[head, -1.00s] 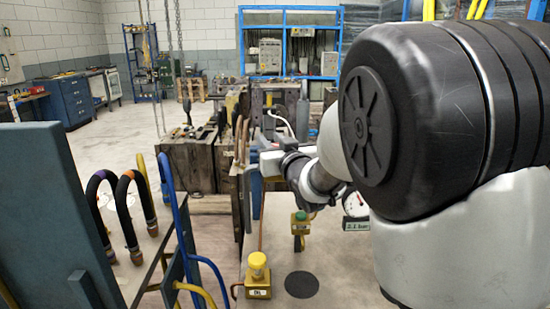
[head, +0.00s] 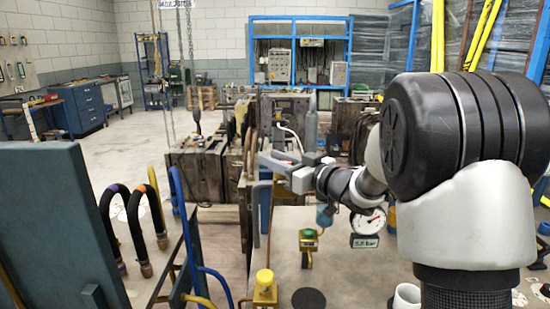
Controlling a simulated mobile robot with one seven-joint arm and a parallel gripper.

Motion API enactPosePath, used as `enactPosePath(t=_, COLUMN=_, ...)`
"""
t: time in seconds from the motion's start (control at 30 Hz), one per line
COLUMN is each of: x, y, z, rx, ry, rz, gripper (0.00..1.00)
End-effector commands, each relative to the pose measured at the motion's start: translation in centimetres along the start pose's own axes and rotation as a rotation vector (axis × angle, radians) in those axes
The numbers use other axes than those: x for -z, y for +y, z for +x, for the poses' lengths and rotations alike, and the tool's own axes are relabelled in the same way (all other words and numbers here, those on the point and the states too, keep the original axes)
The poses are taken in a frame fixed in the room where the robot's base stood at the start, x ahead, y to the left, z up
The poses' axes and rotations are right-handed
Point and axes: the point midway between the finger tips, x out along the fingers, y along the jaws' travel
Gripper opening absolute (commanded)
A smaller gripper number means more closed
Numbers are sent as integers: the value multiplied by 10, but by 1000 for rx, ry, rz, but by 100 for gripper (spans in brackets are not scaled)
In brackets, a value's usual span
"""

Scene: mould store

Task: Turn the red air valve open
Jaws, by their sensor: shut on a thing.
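My gripper (head: 276,163) is out in front, left of my arm, beside the wooden-sided moulds. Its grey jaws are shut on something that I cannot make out. No red valve shows clearly; my gripper and arm may hide it. A round white pressure gauge (head: 370,222) stands to the right and below the gripper. Its green-lit display (head: 364,241) seems to read 5.0 bar.
A dark blue panel (head: 45,215) and black hoses (head: 112,215) are at left. Several moulds (head: 195,165) stand behind. The floor at back left is clear.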

Motion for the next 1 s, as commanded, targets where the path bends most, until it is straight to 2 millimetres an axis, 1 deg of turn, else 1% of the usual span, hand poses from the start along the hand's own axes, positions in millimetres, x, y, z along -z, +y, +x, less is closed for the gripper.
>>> enactPosePath(t=0.27, x=2, y=0, z=0, rx=0, ry=4, rz=-1, gripper=4)
enactPosePath(t=0.3, x=2, y=0, z=0, rx=0, ry=4, rz=-1, gripper=30)
enactPosePath(t=0.4, x=2, y=0, z=1, rx=0, ry=4, rz=-1, gripper=45)
enactPosePath(t=0.67, x=1, y=0, z=0, rx=0, ry=2, rz=-1, gripper=45)
enactPosePath(t=0.77, x=1, y=0, z=-4, rx=-1, ry=2, rz=-1, gripper=45)
enactPosePath(t=0.87, x=2, y=2, z=-15, rx=-4, ry=2, rz=-1, gripper=45)
enactPosePath(t=0.97, x=2, y=1, z=-35, rx=-5, ry=2, rz=1, gripper=45)
enactPosePath(t=1.0, x=2, y=2, z=-44, rx=-5, ry=2, rz=0, gripper=45)
